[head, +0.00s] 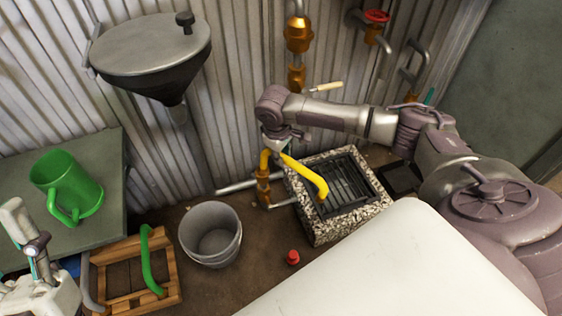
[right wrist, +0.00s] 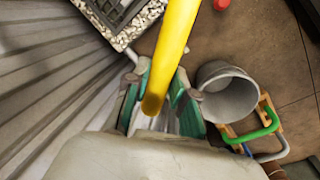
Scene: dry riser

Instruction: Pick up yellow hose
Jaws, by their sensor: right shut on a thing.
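The yellow hose (head: 312,180) slants down from my right gripper (head: 279,148), with its far end bent over the grate of the drain box. In the right wrist view the yellow hose (right wrist: 177,45) lies between the green-padded fingers of my right gripper (right wrist: 163,90), which is shut on it near one end. That round end faces the camera. Whether the hose's far end touches the grate I cannot tell. My left gripper (head: 32,250) is at the lower left edge, partly cut off, and its jaw opening is unclear.
The stone-rimmed drain box (head: 322,229) is below the hose. A yellow and brass pipe (head: 263,185) stands close left of it. A grey bucket (head: 211,235), a wooden crate (head: 130,301) with a green hose (head: 148,262), and a red cap (head: 293,257) are on the floor.

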